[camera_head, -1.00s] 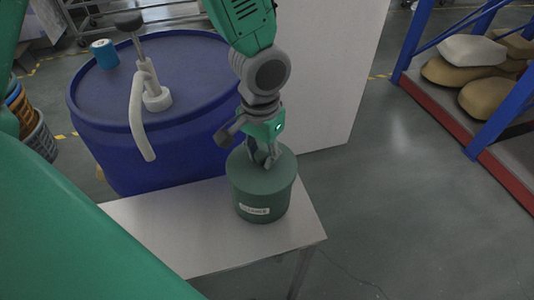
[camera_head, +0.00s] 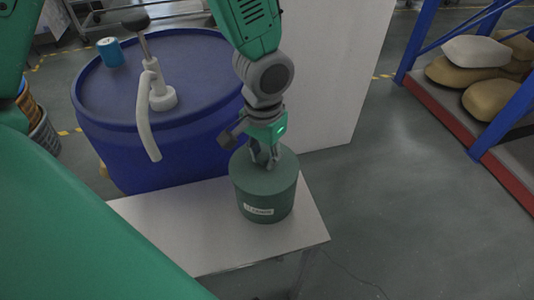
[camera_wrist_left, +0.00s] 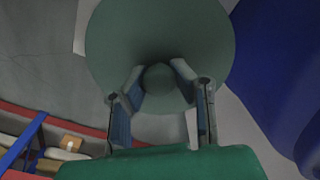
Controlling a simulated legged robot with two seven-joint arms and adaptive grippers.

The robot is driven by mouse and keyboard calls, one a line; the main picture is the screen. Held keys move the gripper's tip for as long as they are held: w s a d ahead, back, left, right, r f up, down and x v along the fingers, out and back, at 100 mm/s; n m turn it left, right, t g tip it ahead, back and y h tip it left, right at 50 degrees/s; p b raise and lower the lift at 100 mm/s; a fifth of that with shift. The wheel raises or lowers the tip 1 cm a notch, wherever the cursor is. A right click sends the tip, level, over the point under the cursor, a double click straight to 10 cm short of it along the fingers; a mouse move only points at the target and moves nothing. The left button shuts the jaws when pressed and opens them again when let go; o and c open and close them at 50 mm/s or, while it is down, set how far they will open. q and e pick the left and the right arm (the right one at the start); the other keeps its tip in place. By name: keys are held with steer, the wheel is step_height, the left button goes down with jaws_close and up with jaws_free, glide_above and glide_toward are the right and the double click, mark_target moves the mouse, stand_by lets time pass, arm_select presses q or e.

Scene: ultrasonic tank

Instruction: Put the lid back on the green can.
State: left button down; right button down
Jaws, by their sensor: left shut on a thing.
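The green can (camera_head: 265,207), with a white label, stands upright on the small light table. The round green lid (camera_head: 285,172) sits at the can's top; I cannot tell whether it is fully seated. My left gripper (camera_head: 266,160) points down over the lid's middle and is shut on its knob. In the left wrist view, the gripper (camera_wrist_left: 159,80) has its two fingers on either side of the round knob (camera_wrist_left: 158,78), with the lid (camera_wrist_left: 115,40) spread out behind it. The lid hides the can there. My right gripper is not in view.
The light table (camera_head: 180,225) has free room left of the can. A large blue drum (camera_head: 170,150) with a hand pump (camera_head: 148,115) and a blue roll (camera_head: 109,52) stands behind and left. A blue and red rack (camera_head: 440,105) with sacks is at right.

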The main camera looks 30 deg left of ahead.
arm_select(q)
steer(key=shift+a, duration=0.15)
steer(key=shift+d, duration=0.4)
steer(key=shift+d+r, duration=0.1)
steer(key=shift+d, duration=0.1)
steer(key=shift+p, duration=0.35)
steer(key=shift+a, duration=0.2)
